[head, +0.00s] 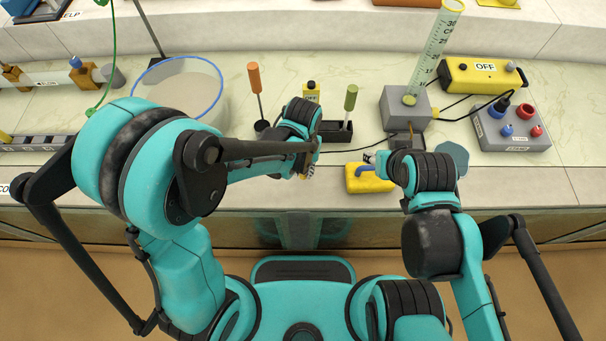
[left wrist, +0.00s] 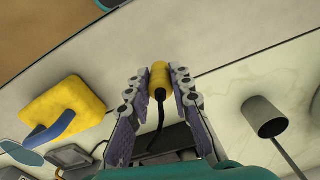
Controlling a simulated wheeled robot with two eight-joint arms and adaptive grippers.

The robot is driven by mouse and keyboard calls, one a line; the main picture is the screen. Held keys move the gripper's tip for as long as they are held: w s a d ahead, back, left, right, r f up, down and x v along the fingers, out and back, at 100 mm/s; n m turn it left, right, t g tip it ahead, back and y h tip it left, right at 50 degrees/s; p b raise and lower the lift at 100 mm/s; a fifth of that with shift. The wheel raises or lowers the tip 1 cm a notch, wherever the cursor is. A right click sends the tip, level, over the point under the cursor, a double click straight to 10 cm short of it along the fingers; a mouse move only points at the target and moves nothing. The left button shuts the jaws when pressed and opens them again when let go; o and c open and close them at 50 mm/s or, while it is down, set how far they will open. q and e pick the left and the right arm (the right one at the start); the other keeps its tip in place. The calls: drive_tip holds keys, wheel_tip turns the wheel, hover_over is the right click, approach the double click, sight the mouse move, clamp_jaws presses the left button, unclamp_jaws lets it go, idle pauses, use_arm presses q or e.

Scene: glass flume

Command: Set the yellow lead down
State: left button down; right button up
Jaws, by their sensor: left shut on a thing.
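The yellow lead's plug (left wrist: 159,76) is a yellow cylinder with a black cable running from its dark end. My left gripper (left wrist: 160,78) is shut on it, one finger on each side. In the head view my left gripper (head: 308,168) is over the front strip of the counter, and only a sliver of yellow shows there. I cannot tell whether the plug touches the counter. My right gripper (head: 378,158) is by the yellow block with a blue handle (head: 368,183); its fingers are too hidden to read.
Behind my left gripper stand an orange-handled tool (head: 254,78), a green-handled tool (head: 350,98) and a black tray (head: 336,136). A blue-rimmed bowl (head: 215,68) is at left. A socket box (head: 512,128) and a yellow OFF box (head: 482,77) are at right. The front strip between the grippers is clear.

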sight(303, 175)
use_arm(q)
drive_tip(key=shift+f+b, duration=0.5)
drive_tip(key=shift+f, duration=0.95)
drive_tip(key=shift+f, duration=0.15)
drive_tip(key=c, duration=1.3)
unclamp_jaws()
drive_tip(key=shift+c, duration=0.2)
wheel_tip(303, 175, up, 12)
drive_tip(key=p, duration=0.5)
drive_tip(key=shift+r, duration=0.2)
drive_tip(key=s+a+r+n+t, duration=0.1)
drive_tip(key=a+r+t, duration=0.1)
drive_tip(key=a, duration=0.4)
drive_tip(key=s+a+r+t, duration=0.2)
drive_tip(key=a+r, duration=0.2)
drive_tip(key=a, duration=0.2)
drive_tip(key=s+a+r+n+t, duration=0.1)
drive_tip(key=s+a+r+t, duration=0.1)
drive_tip(key=a+r+t, duration=0.1)
drive_tip(key=a+r, duration=0.1)
drive_tip(key=a, duration=0.1)
drive_tip(key=shift+a+n, duration=0.3)
drive_tip(key=shift+a, duration=0.1)
